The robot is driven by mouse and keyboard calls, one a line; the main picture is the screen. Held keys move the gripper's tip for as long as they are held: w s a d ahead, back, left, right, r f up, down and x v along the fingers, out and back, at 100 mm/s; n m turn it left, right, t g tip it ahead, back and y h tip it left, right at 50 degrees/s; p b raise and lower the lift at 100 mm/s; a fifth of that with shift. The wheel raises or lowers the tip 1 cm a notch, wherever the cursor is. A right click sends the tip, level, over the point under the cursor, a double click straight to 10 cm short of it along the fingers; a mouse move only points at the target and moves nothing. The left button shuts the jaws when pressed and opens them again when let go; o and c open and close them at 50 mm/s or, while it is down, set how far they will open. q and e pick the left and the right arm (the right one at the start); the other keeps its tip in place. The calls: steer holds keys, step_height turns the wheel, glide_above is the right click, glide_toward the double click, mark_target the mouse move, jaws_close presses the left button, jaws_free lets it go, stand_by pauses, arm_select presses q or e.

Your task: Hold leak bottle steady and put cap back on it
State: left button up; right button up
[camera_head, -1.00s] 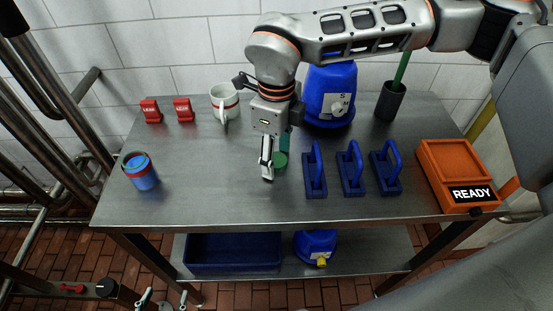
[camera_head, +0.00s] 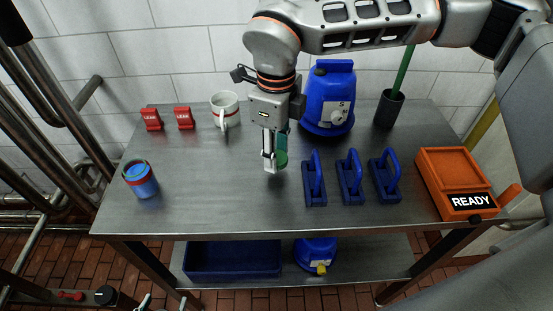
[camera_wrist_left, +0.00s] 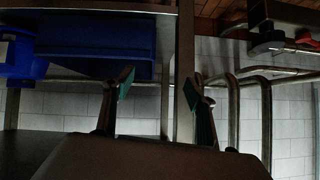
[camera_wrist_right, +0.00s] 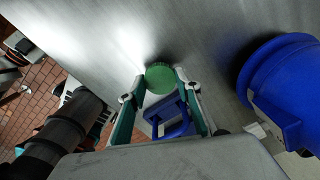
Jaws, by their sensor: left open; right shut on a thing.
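The leak bottle appears to be the blue cylinder (camera_head: 140,180) with a red band and green rim, upright at the left of the tabletop. A round green cap (camera_head: 281,158) is held by my right gripper (camera_head: 270,166) near the middle of the table. The right wrist view shows the cap (camera_wrist_right: 160,78) between the fingertips (camera_wrist_right: 160,86), with the fingers shut on it. My right gripper is well to the right of the bottle. My left gripper (camera_wrist_left: 157,88) is open and empty, low before the under-shelf and away from the bottle.
Blue handled blocks (camera_head: 350,178), an orange READY box (camera_head: 455,180) and a big blue jug (camera_head: 328,100) stand right of the cap. A mug (camera_head: 225,110) and red LEAK blocks (camera_head: 152,119) stand behind. The table between bottle and cap is clear.

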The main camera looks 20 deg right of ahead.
step_height(320, 180, up, 17)
steer(key=p, duration=0.1)
steer(key=shift+f, duration=0.2)
stand_by(0.6)
